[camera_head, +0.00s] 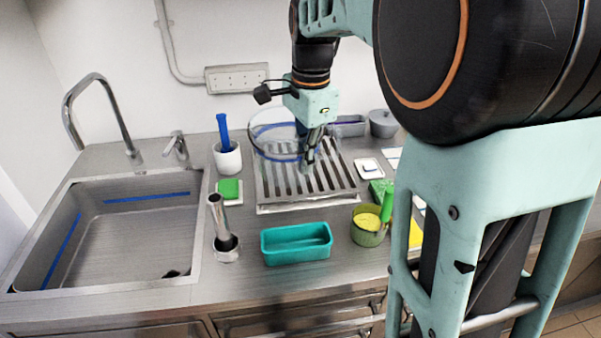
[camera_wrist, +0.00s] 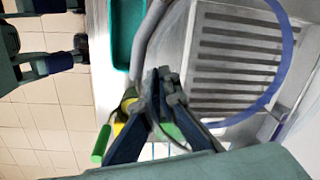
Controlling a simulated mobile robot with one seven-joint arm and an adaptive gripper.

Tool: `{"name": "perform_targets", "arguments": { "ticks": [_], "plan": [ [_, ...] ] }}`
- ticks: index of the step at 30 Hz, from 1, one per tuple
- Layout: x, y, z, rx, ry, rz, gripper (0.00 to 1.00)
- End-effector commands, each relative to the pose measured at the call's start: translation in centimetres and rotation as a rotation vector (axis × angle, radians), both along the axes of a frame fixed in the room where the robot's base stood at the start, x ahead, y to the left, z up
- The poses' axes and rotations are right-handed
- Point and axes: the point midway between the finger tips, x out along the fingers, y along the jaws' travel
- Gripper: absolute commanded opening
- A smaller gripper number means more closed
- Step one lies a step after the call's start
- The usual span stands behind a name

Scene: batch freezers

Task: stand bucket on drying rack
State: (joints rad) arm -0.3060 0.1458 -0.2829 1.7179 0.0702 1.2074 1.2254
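The bucket (camera_head: 276,156) looks clear with a blue band and is over the back left of the drying rack (camera_head: 262,205). In the wrist view, the bucket's blue band (camera_wrist: 289,58) curves across the slatted drying rack (camera_wrist: 235,45). My gripper (camera_head: 310,160) points down at the bucket's right side. In the wrist view, my gripper's fingertips (camera_wrist: 165,85) are close together at the bucket's grey edge and appear shut on it. The rack's slats show through the bucket. I cannot tell whether its base touches the slats.
A sink (camera_head: 130,235) lies left. A teal tray (camera_head: 297,244), a metal cylinder (camera_head: 218,215) and a green cup (camera_head: 368,226) stand in front of the rack. A white pot with a blue handle (camera_head: 227,157) stands left of it; a grey pot (camera_head: 383,123) is behind right.

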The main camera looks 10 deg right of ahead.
Motion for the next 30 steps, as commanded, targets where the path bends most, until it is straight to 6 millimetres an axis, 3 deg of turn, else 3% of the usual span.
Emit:
{"name": "perform_targets", "arguments": {
  "ticks": [8,23,30],
  "plan": [
    [0.2,-0.1,0.6,0.002,-0.005,-0.113,0.0],
    [8.4,-3.7,-3.3,0.001,-0.004,-0.117,0.0],
    [11.3,-4.8,-7.3,0.002,-0.004,-0.116,0.0]
  ]
}}
